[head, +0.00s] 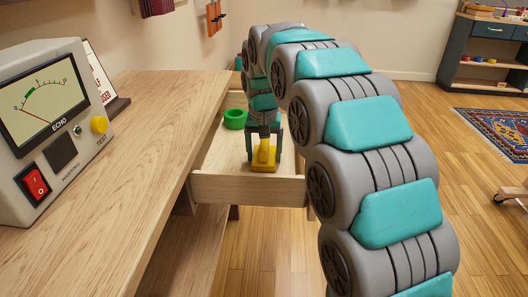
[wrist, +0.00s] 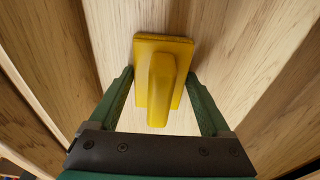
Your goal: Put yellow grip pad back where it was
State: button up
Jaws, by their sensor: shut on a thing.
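The yellow grip pad (head: 264,157) is a flat yellow plate with a raised handle. In the head view it is inside an open wooden drawer (head: 247,189), near the front panel. My gripper (head: 264,150) points down into the drawer and is shut on the grip pad. In the wrist view the grip pad (wrist: 160,80) lies between the two green fingers of my gripper (wrist: 160,112), over the pale wooden drawer floor. I cannot tell whether the pad touches the floor.
A green cup-like container (head: 235,119) stands in the drawer, left of my gripper. Open wooden floor (head: 470,170) lies to the right.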

aim_at(264, 147)
jog(key=shift+f, duration=0.1)
jog(key=o, duration=1.3)
jog(key=shift+c, duration=0.2)
jog(key=shift+r, duration=0.6)
jog(key=r, duration=0.3)
jog(key=s+r, duration=0.1)
jog(key=r, duration=0.7)
jog(key=shift+s, duration=0.2)
